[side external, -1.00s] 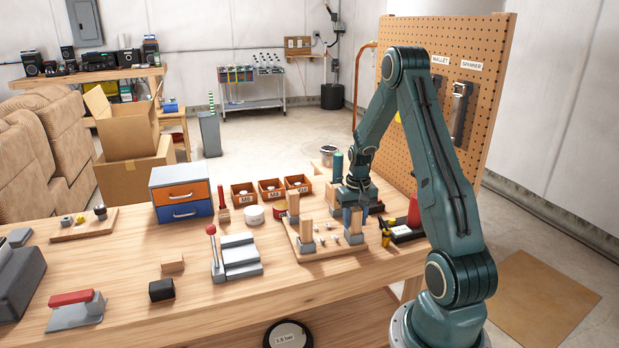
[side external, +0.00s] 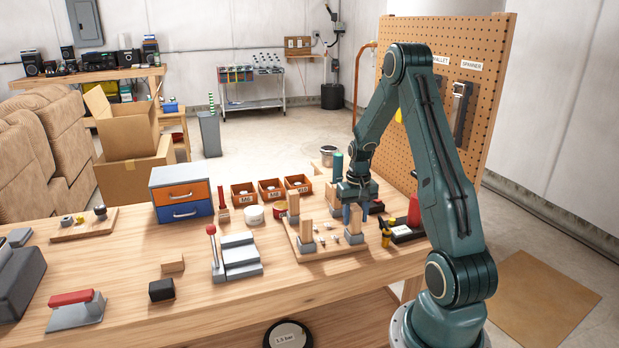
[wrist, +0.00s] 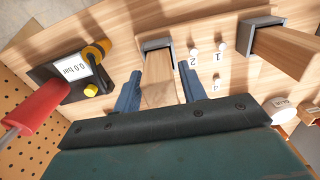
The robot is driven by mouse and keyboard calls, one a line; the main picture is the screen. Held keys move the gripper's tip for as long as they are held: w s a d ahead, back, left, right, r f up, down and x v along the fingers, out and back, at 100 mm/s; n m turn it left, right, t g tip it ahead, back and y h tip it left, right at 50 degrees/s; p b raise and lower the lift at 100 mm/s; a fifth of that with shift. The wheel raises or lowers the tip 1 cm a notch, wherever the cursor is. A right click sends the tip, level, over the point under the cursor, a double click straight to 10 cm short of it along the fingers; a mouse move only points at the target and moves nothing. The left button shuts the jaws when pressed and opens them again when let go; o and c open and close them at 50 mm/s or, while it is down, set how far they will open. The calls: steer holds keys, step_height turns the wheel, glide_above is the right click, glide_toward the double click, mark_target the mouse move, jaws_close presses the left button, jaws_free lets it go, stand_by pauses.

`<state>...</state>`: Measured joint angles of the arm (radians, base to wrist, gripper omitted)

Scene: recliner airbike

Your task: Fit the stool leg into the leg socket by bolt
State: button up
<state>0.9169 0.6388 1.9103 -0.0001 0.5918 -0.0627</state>
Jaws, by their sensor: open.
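A wooden stool leg (wrist: 160,82) stands in a grey leg socket (wrist: 154,44) on the wooden board, in the wrist view. The same leg shows in the side view (side external: 355,222), its upper part close under my gripper. My gripper (wrist: 157,88) is open, with one blue finger on each side of this leg; I cannot tell whether either finger touches it. Other legs stand in sockets on the board (side external: 330,254), one at its near left (side external: 305,231). Small pale bolts (wrist: 222,45) lie or stand beside the leg, near printed numbers.
Orange bins (side external: 271,190) and a drawer box (side external: 181,192) stand behind. A pegboard (side external: 480,75) rises beyond my arm. The front middle of the table is fairly clear.

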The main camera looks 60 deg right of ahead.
steer(key=shift+r, duration=0.4)
steer(key=shift+o, duration=0.5)
steer(key=o, duration=0.5)
steer(key=shift+r, duration=0.1)
step_height(320, 180, up, 14)
steer(key=shift+f, duration=0.2)
stand_by(0.4)
